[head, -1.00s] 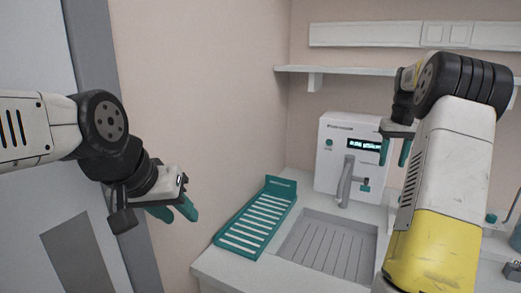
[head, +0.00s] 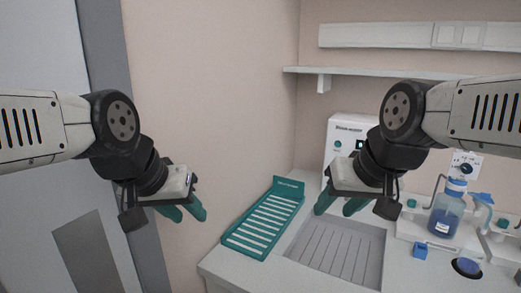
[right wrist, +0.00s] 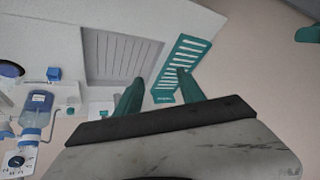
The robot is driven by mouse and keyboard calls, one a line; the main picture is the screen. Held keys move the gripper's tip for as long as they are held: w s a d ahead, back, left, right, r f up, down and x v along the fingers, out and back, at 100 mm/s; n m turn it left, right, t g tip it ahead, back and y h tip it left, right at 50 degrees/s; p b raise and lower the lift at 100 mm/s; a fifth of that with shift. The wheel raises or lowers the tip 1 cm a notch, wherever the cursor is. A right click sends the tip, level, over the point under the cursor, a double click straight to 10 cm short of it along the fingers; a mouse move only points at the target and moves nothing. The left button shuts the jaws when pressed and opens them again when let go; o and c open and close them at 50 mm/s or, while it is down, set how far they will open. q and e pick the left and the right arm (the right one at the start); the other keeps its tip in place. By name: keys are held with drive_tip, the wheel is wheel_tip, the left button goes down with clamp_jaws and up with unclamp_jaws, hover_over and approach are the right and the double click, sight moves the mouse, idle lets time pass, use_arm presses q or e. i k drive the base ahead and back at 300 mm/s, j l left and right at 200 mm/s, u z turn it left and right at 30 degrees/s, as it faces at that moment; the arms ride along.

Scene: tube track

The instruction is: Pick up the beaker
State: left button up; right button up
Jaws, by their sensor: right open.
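I cannot make out a beaker for certain in either view. A bottle with blue liquid and a blue cap (head: 447,210) stands on the counter at the right; it also shows at the left of the right wrist view (right wrist: 38,108). My right gripper (head: 338,208) is open and empty above the sink, left of the bottle and apart from it. Its two teal fingers show spread in the right wrist view (right wrist: 158,90). My left gripper (head: 187,214) hangs in front of the wall, left of the counter, with its fingers apart and nothing between them.
A teal slotted rack (head: 262,222) lies left of the sink (head: 335,250). A white machine (head: 345,128) stands behind, partly hidden by my right arm. A small blue block (head: 420,251) and a round blue-topped item (head: 467,267) are near the bottle. A shelf (head: 375,72) runs above.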

sight(471, 259)
drive_tip(key=k, duration=0.25)
drive_tip(key=i+z, duration=0.1)
drive_tip(key=z, duration=0.35)
drive_tip(key=i+z, duration=0.15)
drive_tip(key=z, duration=1.25)
drive_tip(key=i+l+u, duration=0.1)
drive_tip(key=l+u, duration=0.75)
drive_tip(key=l, duration=0.15)
drive_tip(key=l+u, duration=0.4)
drive_tip(key=k+l, duration=0.05)
drive_tip(key=l, duration=0.05)
